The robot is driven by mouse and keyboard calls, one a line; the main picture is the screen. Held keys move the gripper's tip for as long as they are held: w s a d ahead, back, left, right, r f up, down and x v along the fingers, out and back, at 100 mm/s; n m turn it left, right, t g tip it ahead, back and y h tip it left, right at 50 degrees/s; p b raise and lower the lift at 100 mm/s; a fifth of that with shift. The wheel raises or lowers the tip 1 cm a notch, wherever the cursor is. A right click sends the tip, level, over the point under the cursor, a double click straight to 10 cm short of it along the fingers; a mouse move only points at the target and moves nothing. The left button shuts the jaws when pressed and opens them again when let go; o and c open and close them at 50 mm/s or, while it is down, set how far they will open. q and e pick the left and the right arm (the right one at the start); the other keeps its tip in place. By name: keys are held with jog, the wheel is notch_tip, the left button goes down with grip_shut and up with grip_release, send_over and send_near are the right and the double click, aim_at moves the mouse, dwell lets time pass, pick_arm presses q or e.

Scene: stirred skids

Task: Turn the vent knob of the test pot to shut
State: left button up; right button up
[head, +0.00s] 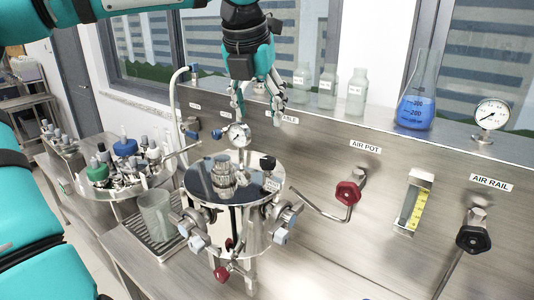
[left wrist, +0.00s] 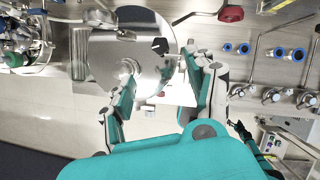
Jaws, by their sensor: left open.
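The test pot (head: 228,215) is a shiny steel vessel with clamps around its lid, a pressure gauge (head: 236,136) at its back and a small tag at its right. A small black knob (head: 267,162) stands on the right of the lid, near the tag, and looks like the vent knob. It also shows in the left wrist view (left wrist: 160,46). My left gripper (head: 258,118) is open and empty, pointing down above and behind the lid. In the left wrist view its fingertips (left wrist: 158,64) straddle the lid area near the black knob, apart from it. My right gripper is out of view.
A red AIR POT valve (head: 347,193) and a black AIR RAIL valve (head: 473,239) sit on the back panel. Bottles (head: 327,88) and a blue-filled flask (head: 415,105) stand on the ledge. A glass beaker (head: 155,215) and a crowded round tray stand left of the pot.

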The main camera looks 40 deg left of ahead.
aim_at(268, 159)
pick_arm(q)
jog(key=p+x, duration=0.3)
jog(key=x, duration=1)
jog(key=shift+w+a+f, duration=0.1)
jog(key=shift+w+f, duration=0.05)
jog(key=shift+f, duration=0.3)
jog(key=c, duration=1.1)
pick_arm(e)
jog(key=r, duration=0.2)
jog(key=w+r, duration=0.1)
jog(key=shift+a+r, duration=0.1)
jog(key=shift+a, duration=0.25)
